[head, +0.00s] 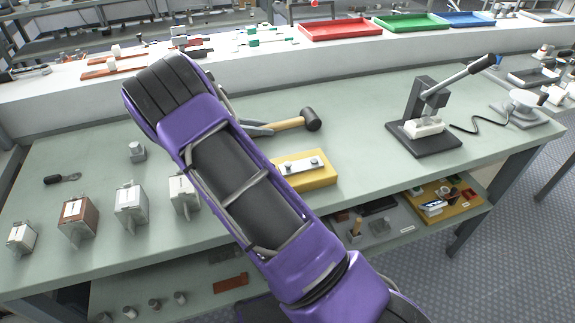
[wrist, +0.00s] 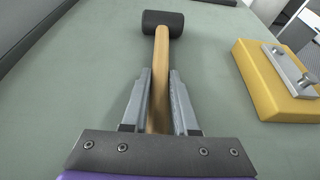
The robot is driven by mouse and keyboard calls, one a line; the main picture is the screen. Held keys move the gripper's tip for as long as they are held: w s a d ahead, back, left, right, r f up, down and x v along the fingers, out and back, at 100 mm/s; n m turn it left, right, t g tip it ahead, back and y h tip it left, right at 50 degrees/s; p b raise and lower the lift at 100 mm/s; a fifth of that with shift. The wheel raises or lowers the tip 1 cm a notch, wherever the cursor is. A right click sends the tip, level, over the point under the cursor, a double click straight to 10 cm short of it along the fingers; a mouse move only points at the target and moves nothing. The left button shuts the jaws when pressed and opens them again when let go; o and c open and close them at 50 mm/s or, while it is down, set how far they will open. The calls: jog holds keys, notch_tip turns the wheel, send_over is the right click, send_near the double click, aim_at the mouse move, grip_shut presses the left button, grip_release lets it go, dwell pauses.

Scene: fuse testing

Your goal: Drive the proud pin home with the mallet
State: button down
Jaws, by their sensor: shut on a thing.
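The mallet has a black head (head: 311,119) and a wooden handle (head: 287,124). In the wrist view its black head (wrist: 163,22) points away from me and the handle (wrist: 160,80) runs back between my fingers. My gripper (wrist: 158,95) is shut on the handle; in the head view the grey fingertips (head: 262,129) show beside my purple arm. A yellow block (head: 318,182) carries a metal plate with pins on top; it also shows in the wrist view (wrist: 262,85), right of the mallet. My arm hides part of the bench near the block.
A lever press (head: 424,128) stands to the right on the green bench. Several box-shaped fuses (head: 131,205) line the front left. Red (head: 341,27), green (head: 410,23) and blue (head: 466,19) trays sit on the rear shelf. The bench between block and press is clear.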

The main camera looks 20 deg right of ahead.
jog(key=shift+r, duration=0.15)
notch_tip(320, 180, up, 6)
jog(key=p, duration=0.5)
dwell(0.3)
